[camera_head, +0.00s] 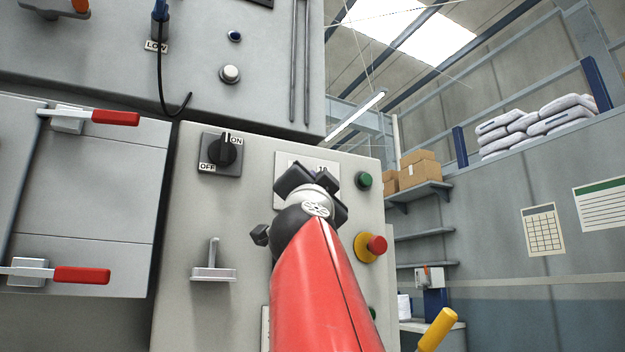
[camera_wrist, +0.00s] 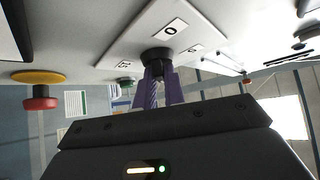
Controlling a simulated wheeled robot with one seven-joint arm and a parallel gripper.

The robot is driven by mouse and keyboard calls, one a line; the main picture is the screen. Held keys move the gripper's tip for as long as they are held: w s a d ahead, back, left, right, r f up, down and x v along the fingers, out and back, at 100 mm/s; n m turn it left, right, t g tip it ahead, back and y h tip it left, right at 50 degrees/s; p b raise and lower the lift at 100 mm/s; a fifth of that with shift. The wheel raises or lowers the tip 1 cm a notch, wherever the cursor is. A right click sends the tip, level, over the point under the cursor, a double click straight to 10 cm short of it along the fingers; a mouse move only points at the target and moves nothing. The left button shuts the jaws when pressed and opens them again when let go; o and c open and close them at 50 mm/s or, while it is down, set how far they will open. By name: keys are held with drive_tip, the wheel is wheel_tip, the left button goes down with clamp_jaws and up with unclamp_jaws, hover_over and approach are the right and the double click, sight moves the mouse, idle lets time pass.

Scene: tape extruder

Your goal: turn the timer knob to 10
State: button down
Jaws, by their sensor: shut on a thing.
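The timer's white plate (camera_head: 285,160) is on the grey control panel, with a label reading 10 (camera_head: 322,168) partly in view. My gripper (camera_head: 318,185) is in front of the plate and hides the knob in the head view. In the wrist view, the black timer knob (camera_wrist: 157,54) stands out from the plate (camera_wrist: 140,35). A label 0 (camera_wrist: 170,28) is close to it, with smaller labels to either side. My gripper (camera_wrist: 161,75) is shut on the knob with its purple fingers. The knob's pointer cannot be made out.
A black ON/OFF switch (camera_head: 222,152) is left of the timer. A green button (camera_head: 364,180) and a red stop button on yellow (camera_head: 375,246) are to the right. A metal lever (camera_head: 213,262) and red-handled clamps (camera_head: 82,275) stick out at left.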

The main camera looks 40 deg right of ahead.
drive_tip(key=shift+m+g, duration=0.5)
idle(0.3)
drive_tip(key=c, duration=1.5)
unclamp_jaws()
drive_tip(key=b+v, duration=0.1)
drive_tip(key=v, duration=0.6)
drive_tip(key=shift+s+a+f+b, duration=0.2)
drive_tip(key=shift+f+b, duration=0.05)
drive_tip(key=shift+b, duration=0.15)
drive_tip(key=shift+a, duration=0.1)
